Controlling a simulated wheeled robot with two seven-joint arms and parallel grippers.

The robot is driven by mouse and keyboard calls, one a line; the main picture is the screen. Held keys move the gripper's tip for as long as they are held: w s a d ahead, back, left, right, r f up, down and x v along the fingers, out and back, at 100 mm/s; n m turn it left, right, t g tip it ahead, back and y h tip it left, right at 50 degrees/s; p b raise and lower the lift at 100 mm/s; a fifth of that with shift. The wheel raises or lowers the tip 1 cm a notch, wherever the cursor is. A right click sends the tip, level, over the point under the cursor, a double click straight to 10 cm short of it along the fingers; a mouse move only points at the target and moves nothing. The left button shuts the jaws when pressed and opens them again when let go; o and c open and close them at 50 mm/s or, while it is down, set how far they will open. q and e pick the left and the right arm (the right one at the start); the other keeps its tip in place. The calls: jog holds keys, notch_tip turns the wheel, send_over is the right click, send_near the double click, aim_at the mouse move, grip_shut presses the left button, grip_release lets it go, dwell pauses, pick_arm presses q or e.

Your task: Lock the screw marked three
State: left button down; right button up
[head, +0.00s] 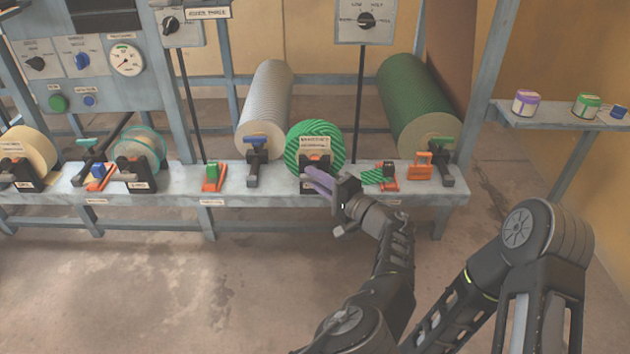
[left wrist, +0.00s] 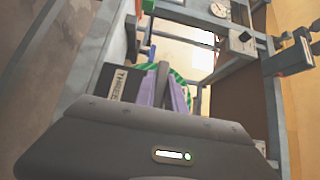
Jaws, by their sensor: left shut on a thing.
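The black block marked THREE (left wrist: 112,84) shows just left of my fingers in the left wrist view. My left gripper (head: 314,180), with purple fingers, is at the front of the black stand below the green striped roll (head: 318,130) in the head view. In the left wrist view its fingers are shut on a narrow grey upright part (left wrist: 162,78), which appears to be the screw's handle. The screw's body is mostly hidden behind the fingers and the wrist housing, so I cannot tell how far it is turned. My right gripper is not in view.
A grey bench (head: 260,188) runs across the middle. Close to the right are a green striped piece with an orange holder (head: 389,183) and an orange clamp (head: 419,168). A green and orange clamp (head: 212,177) stands left. The floor in front is clear.

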pick_arm(q)
jog(key=shift+a, duration=0.15)
jog(key=c, duration=1.4)
grip_release()
